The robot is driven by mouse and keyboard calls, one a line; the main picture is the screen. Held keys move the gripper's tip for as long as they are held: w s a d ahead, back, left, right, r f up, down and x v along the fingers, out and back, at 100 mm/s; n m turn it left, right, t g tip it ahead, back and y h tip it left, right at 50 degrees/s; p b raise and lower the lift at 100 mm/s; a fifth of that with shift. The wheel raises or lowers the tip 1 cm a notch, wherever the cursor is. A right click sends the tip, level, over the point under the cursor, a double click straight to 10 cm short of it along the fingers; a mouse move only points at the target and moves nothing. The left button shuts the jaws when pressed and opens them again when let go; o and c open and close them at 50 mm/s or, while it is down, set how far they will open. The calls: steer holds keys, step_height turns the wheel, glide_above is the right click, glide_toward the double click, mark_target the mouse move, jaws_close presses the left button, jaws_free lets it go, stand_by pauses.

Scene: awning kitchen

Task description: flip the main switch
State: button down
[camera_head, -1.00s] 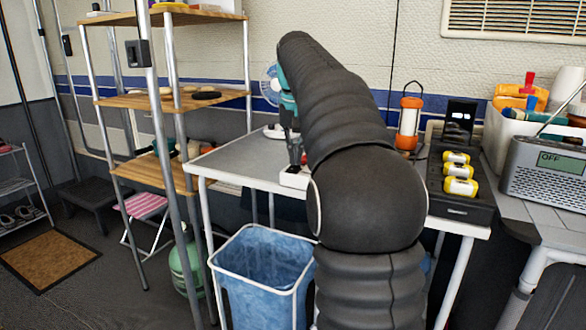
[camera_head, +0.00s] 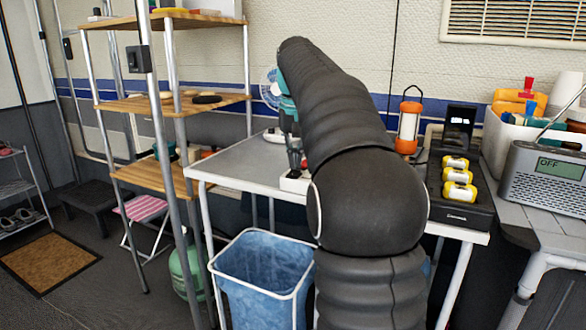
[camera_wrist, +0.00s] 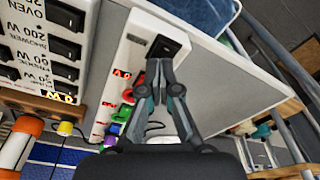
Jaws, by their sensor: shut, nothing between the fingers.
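The main switch (camera_wrist: 166,46) looks like a black rocker at one end of a white power strip (camera_wrist: 128,55) in the wrist view. Colored plugs and red lit marks run along the strip. My gripper (camera_wrist: 159,68) is shut and empty, its fingertips right at the rocker's near edge. I cannot tell whether they touch it. In the head view my gripper (camera_head: 297,163) points down over the white strip (camera_head: 294,183) on the grey table. My arm hides much of the strip, and the rocker cannot be made out there.
A panel of black switches labelled OVEN and SHOWER (camera_wrist: 45,45) stands beside the strip. An orange lantern (camera_head: 409,125), a black charger with yellow cells (camera_head: 461,214) and a grey radio (camera_head: 545,177) are to the right. A blue-lined bin (camera_head: 262,262) stands in front.

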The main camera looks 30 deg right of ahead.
mark_target(295, 171)
steer(key=shift+r+p, duration=1.05)
steer(key=shift+r, duration=1.9)
steer(key=shift+s+a, duration=0.2)
steer(key=s+a+f+n+t, duration=0.2)
steer(key=s+a+f, duration=0.6)
steer(key=s+f, duration=0.3)
steer(key=s+a+f+n+t, duration=0.2)
steer(key=s+a+f, duration=0.6)
steer(key=s, duration=0.8)
step_height(295, 171, down, 3)
steer(key=shift+s+a+r+y, duration=0.15)
steer(key=shift+s+y, duration=0.15)
